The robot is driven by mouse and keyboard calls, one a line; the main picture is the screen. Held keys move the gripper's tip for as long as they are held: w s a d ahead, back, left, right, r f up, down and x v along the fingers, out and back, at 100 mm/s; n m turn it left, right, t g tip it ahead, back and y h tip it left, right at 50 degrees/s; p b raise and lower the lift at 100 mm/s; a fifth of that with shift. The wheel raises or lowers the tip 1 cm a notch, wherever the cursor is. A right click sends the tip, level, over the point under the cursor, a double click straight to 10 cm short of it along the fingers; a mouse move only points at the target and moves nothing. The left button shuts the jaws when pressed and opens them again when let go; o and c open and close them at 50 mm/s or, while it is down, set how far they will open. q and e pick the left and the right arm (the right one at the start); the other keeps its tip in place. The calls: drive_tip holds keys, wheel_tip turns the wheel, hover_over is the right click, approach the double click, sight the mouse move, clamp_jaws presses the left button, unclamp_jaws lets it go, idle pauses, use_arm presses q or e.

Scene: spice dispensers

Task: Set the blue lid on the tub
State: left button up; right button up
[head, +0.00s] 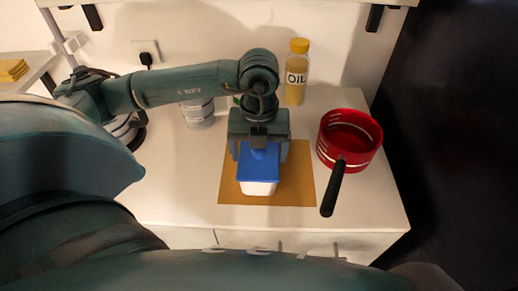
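The blue lid (258,166) lies level over the white tub (259,188), at the tub's rim as far as I can see. The tub stands on a brown mat (300,185) on the counter. My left gripper (259,150) is directly above the back part of the lid, pointing down, with its fingers on either side. The gripper hides the lid's back part, so whether the fingers touch or hold the lid is unclear. My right gripper is not in view.
A red pot (348,140) stands right of the mat, its black handle (333,188) pointing to the front. An oil bottle (296,72) with a yellow cap stands behind. A pale canister (198,113) is at back left. The counter's front left is clear.

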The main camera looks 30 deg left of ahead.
use_arm(q)
drive_tip(key=o, duration=0.3)
drive_tip(key=shift+r, duration=0.1)
wheel_tip(320, 180, up, 13)
idle(0.5)
idle(0.4)
